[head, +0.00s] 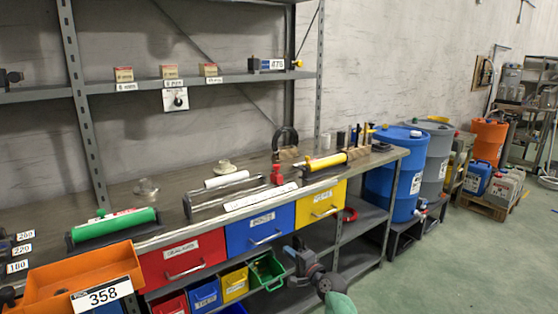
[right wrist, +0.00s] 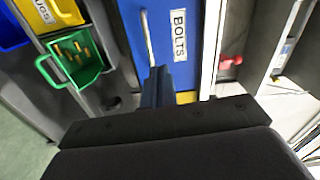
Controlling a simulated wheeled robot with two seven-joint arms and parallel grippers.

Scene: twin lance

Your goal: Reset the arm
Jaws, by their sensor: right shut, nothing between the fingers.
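My right gripper (head: 293,252) is low in front of the workbench, below the blue drawer (head: 262,228) and beside the green bin (head: 268,270). It is shut and empty. In the right wrist view its closed fingers (right wrist: 157,85) point toward the blue drawer front labelled BOLTS (right wrist: 178,35); I cannot tell whether they touch it. My left gripper is not in view. On the bench, a green cylinder (head: 115,223) lies in a dark holder at the left, and a yellow cylinder (head: 327,161) lies at the right.
The bench (head: 172,199) has red (head: 182,258), blue and yellow (head: 320,203) drawers with handles, and small bins hang below. An orange tray (head: 70,280) juts out at the lower left. Blue (head: 398,172) and grey drums stand at the right. The green floor (head: 470,260) is clear.

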